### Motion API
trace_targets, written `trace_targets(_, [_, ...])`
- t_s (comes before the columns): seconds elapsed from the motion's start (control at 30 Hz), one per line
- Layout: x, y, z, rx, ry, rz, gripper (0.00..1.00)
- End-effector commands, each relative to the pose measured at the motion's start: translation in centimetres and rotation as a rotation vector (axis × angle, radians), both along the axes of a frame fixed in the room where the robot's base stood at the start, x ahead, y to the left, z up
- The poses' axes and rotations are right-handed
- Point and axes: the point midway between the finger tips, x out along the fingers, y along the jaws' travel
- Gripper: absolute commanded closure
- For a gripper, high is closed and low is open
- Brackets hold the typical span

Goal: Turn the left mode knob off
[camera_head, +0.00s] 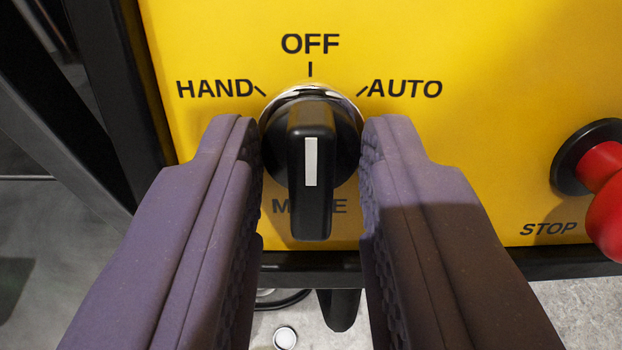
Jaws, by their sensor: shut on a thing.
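The mode knob (311,208) is black with a white line on its bar and a round base in a shiny collar. It sits on a yellow panel (490,60) with HAND, OFF and AUTO printed around it. The bar stands vertical in the picture, and its white line is in line with the OFF tick above. My gripper (311,128) has one purple padded finger on each side of the knob, shut on its round base. The MODE label below is partly hidden by the bar.
A red STOP button (606,190) with a black collar sticks out at the right edge, right of my right finger. A black frame post (115,80) stands left of the panel. The panel's lower edge is just below the knob, with grey floor beneath.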

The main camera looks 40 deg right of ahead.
Motion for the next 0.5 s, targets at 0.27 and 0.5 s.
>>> trace_targets(0.27, [-0.03, 0.03, -0.08, 0.001, 0.002, 0.000, 1.00])
trace_targets(0.5, [-0.01, 0.02, -0.06, 0.001, 0.000, 0.000, 0.63])
